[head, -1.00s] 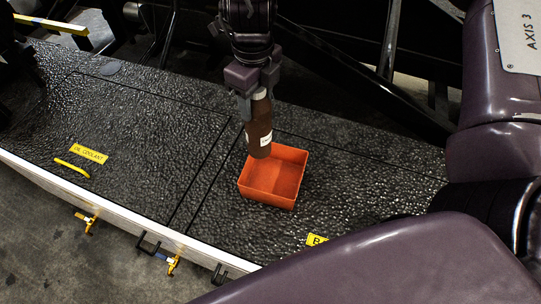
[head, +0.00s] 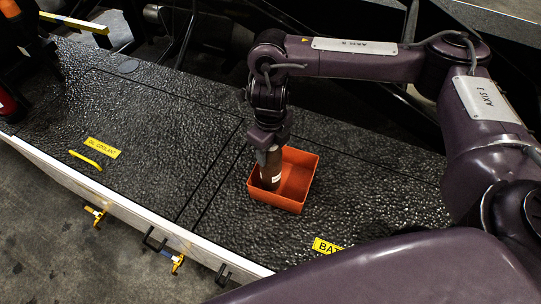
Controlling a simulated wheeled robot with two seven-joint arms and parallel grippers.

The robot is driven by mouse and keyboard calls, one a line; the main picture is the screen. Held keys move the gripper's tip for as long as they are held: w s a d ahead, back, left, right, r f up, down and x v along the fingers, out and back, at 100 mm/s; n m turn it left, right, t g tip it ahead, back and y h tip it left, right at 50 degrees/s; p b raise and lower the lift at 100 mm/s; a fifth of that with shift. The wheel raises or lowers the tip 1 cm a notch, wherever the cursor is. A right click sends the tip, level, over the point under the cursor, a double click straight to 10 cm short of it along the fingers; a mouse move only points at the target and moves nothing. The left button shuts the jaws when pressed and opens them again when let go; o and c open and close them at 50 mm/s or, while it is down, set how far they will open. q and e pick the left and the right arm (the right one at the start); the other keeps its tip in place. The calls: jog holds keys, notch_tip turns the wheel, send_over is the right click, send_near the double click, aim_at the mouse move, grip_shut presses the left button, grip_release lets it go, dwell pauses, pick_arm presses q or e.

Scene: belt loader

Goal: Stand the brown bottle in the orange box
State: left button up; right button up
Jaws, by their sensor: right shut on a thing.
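The orange box (head: 296,205) is open-topped and sits on the black textured surface near the middle of the head view. The brown bottle (head: 268,172) is upright, with a pale label near its lower part. Its lower end is inside the box, near the left side. Whether its base touches the box floor I cannot tell. My right gripper (head: 268,150) comes down from above and is shut on the top of the bottle, hiding its neck. My left gripper cannot be made out in the head view.
The black textured surface (head: 150,130) is mostly clear to the left of the box. Yellow labels (head: 103,147) and a yellow handle (head: 85,160) lie along its front part. A pale front edge (head: 110,197) drops to the floor. Dark frame bars stand behind.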

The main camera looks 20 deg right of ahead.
aim_at(270, 174)
notch_tip(270, 174, down, 4)
jog(key=shift+r, duration=0.25)
pick_arm(q)
jog(key=shift+s+a+f, duration=0.1)
jog(key=shift+s+f, duration=0.1)
jog(key=shift+s, duration=0.35)
jog(key=shift+s+f, duration=0.15)
jog(key=shift+s, duration=0.35)
jog(key=shift+a+f+b, duration=0.1)
jog(key=shift+b, duration=0.2)
pick_arm(e)
jog(key=shift+f, duration=0.15)
jog(key=o, duration=1.3)
jog(key=shift+c, duration=0.2)
pick_arm(q)
jog(key=shift+w, duration=0.4)
